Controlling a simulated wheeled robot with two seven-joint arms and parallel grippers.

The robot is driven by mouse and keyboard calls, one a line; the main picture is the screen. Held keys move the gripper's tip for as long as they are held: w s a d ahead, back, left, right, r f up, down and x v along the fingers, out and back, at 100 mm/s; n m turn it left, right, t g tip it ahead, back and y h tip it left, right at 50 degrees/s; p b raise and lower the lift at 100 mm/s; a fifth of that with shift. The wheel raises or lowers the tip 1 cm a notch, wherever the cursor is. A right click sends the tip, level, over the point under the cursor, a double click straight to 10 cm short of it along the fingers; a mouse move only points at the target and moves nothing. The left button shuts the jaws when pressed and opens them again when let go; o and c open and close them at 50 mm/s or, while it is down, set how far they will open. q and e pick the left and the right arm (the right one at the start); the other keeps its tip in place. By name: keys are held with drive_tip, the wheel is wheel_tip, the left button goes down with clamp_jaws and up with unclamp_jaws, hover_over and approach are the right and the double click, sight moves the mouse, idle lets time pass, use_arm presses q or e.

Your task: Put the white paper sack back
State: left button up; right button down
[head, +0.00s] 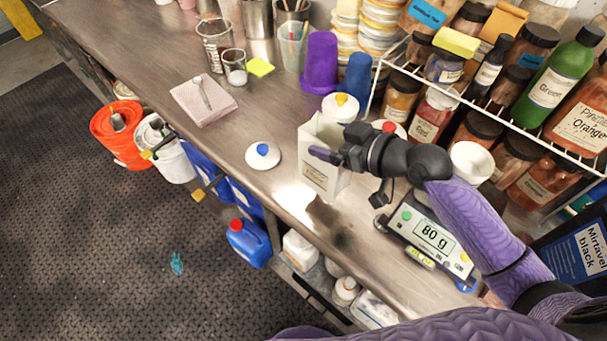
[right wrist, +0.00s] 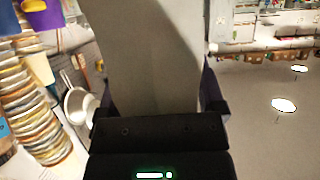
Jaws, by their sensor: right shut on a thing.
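The white paper sack (head: 319,181) stands upright near the front edge of the metal counter in the head view. My right gripper (head: 326,154) is shut on its upper part, and the sack's grey-white side (right wrist: 145,60) fills the middle of the right wrist view between the fingers. I cannot tell whether the sack's base touches the counter. A small printed label shows low on its front. My left gripper is not in view.
A white lid with a blue knob (head: 263,155) lies left of the sack. A scale reading 80 g (head: 430,236) sits to the right. A purple cup (head: 320,62) and a wire rack (head: 480,105) of jars stand behind. The counter (head: 130,60) is clear at far left. Buckets stand on the floor.

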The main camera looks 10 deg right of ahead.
sight(344, 172)
wheel_tip(344, 172, down, 8)
drive_tip(key=shift+s+d+r+b, duration=0.1)
drive_tip(key=shift+s+d+b, duration=0.05)
drive_tip(key=shift+b, duration=1.05)
drive_tip(key=shift+r, duration=0.1)
drive_tip(key=shift+c, duration=0.5)
unclamp_jaws()
drive_tip(key=shift+f, duration=0.2)
drive_tip(key=shift+o, duration=0.5)
drive_tip(key=shift+r, duration=0.3)
drive_tip(key=v, duration=1.2)
